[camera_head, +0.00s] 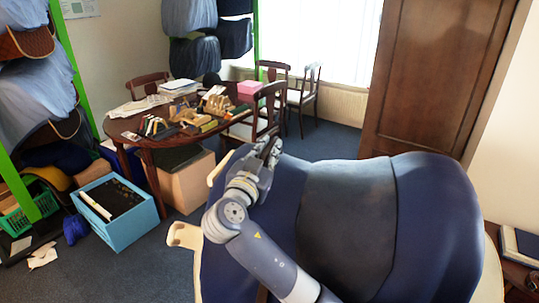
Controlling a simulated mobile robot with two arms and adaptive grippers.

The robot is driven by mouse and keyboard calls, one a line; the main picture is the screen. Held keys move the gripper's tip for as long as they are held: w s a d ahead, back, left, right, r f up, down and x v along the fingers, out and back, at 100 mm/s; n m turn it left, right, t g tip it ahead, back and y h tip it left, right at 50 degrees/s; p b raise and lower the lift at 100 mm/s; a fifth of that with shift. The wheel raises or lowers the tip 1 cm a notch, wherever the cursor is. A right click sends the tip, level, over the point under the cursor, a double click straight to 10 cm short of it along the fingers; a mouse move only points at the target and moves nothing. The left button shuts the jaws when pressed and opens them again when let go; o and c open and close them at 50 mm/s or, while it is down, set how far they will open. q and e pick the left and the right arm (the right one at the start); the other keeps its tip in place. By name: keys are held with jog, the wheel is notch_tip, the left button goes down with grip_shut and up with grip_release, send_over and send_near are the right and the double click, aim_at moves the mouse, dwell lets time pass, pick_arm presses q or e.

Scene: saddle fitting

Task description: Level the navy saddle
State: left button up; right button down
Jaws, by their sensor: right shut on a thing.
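The navy saddle (346,213) fills the lower right of the head view, with a greyer seat in its middle and a raised end at the right. It sits on a pale stand (186,236), whose parts show at its left. I cannot tell from this view how far it tilts. My right gripper (269,148) is at the saddle's upper left end, shut on the saddle there. The gripper and forearm hide part of the saddle's left side. My left gripper is not in view.
A wooden table (172,142) with tools stands behind, with chairs (270,108) beside it. A blue crate (118,212) is on the floor at left, near a green rack (75,70) of hanging saddles. A brown wardrobe (432,75) stands behind at right.

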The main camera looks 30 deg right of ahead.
jog(key=shift+r, duration=0.15)
jog(key=c, duration=1.5)
grip_release()
jog(key=v, duration=1.2)
